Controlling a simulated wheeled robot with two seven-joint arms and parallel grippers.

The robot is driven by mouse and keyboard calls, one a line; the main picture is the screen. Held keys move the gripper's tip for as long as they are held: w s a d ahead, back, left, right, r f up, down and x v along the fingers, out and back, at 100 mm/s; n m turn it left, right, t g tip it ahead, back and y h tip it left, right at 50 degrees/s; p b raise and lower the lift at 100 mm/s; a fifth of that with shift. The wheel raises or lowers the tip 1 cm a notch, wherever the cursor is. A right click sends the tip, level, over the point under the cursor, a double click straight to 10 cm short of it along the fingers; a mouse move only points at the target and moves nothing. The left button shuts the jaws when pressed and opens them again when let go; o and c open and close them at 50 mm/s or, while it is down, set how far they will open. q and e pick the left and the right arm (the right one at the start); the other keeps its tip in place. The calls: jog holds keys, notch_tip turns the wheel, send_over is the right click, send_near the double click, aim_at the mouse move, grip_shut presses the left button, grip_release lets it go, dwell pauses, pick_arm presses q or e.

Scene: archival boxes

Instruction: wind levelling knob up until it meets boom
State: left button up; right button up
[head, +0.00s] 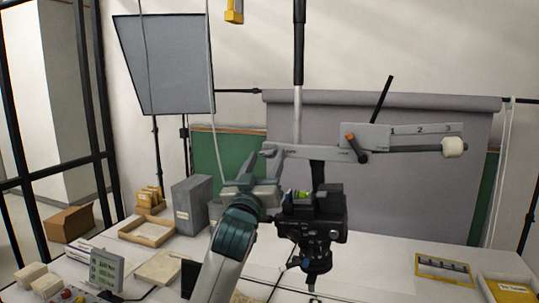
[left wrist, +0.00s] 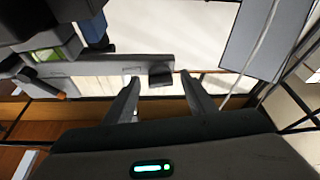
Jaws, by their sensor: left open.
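A grey boom (head: 315,153) runs level across the camera stand in the head view, with a pale round knob (head: 453,147) at its right end. In the left wrist view the boom (left wrist: 100,66) comes in from the left and ends at a short dark knob (left wrist: 160,76), apparently the levelling knob. My left gripper (head: 266,168) is at the boom's left end. Its open fingers (left wrist: 160,95) stand on either side of the dark knob, with gaps visible on both sides. In the head view the gripper hides this knob. My right gripper is not in view.
A black camera with a green bubble level (head: 302,196) sits under the boom, close right of my left gripper. A wooden tray (head: 147,231), a grey box (head: 192,203) and a yellow scale frame (head: 443,268) lie on the white table.

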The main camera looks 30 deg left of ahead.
pick_arm(q)
jog(key=shift+w+r, duration=0.1)
jog(key=shift+r, duration=0.05)
jog(key=shift+c, duration=0.4)
jog(key=c, duration=1)
jog(key=shift+o, duration=0.2)
jog(key=shift+r+m, duration=0.1)
jog(key=shift+m, duration=0.2)
jog(key=m+h, duration=0.1)
jog(key=m+h+p, duration=0.1)
jog(key=m, duration=0.1)
jog(key=shift+a+m+t, duration=0.2)
jog(key=shift+m+t, duration=0.1)
jog(key=shift+s+m+h+p, duration=0.15)
jog(key=shift+m+h, duration=0.4)
jog(key=shift+m, duration=0.35)
jog(key=shift+s+m+h+p, duration=0.15)
jog(key=shift+m+h, duration=0.4)
jog(key=shift+m, duration=0.35)
jog(key=shift+w, duration=0.1)
